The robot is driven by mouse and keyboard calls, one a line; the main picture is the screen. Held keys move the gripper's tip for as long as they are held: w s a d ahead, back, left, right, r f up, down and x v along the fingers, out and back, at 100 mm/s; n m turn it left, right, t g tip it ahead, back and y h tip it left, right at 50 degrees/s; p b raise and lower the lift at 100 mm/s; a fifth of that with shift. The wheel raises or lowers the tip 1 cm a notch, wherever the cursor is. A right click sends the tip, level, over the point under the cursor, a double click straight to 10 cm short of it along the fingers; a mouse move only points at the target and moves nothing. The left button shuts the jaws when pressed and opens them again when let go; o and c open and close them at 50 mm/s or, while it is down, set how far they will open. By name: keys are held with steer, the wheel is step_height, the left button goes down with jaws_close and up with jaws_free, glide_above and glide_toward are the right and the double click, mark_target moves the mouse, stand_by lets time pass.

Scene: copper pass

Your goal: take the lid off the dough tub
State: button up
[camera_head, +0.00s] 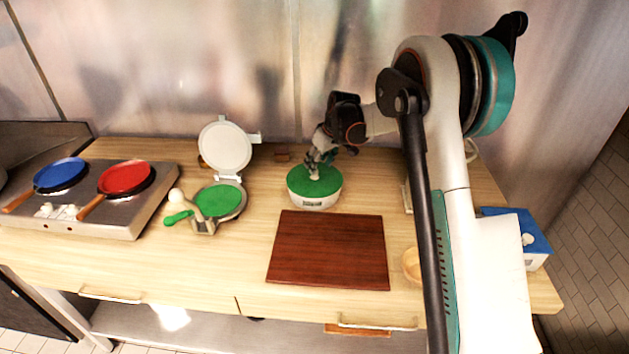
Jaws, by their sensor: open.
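The dough tub (313,201) is a low round white tub on the wooden counter, behind the brown board. Its green lid (328,186) sits on top and looks flat and level. A light-coloured knob seems to stand at the lid's middle, partly hidden by my gripper. My gripper (314,173) comes down from above over the middle of the lid. Its fingers are open, close around or beside the knob; I cannot tell whether they touch it.
A dark red-brown board (330,250) lies in front of the tub. An open press with a green plate (219,201) stands to the left. A stove (140,205) holds a blue pan (60,173) and a red pan (124,177). A blue-topped box (520,228) and a small bowl (411,264) are at right.

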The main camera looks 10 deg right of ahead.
steer(key=x, duration=0.4)
steer(key=shift+s+a+b, duration=0.1)
steer(key=shift+b, duration=0.3)
jaws_close()
steer(key=shift+r, duration=0.1)
